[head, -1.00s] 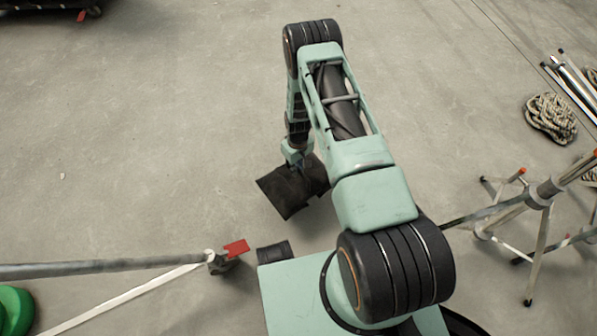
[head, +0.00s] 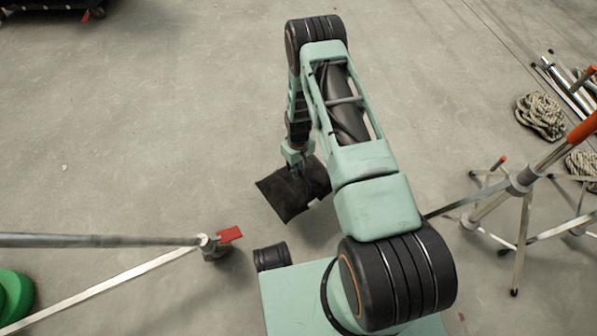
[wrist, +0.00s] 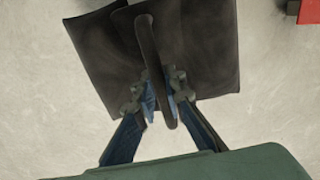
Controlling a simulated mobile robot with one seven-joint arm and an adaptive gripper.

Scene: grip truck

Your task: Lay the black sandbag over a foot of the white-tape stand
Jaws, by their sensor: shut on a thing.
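The black sandbag (head: 287,192) hangs from my gripper (head: 299,160), clear of the floor as far as I can tell. In the wrist view my gripper (wrist: 160,97) is shut on the strap between the two dark halves of the sandbag (wrist: 202,45). A stand leg (head: 100,241) with a pale strut and a red piece at its end lies to the left of my base. A silver stand (head: 495,205) with an orange band is at the right, partly cut off. I cannot make out white tape on either stand.
Coiled ropes (head: 540,116) and metal poles lie at the far right. A green round object (head: 12,300) is at the lower left. A dark cart (head: 50,8) shows at the top left.

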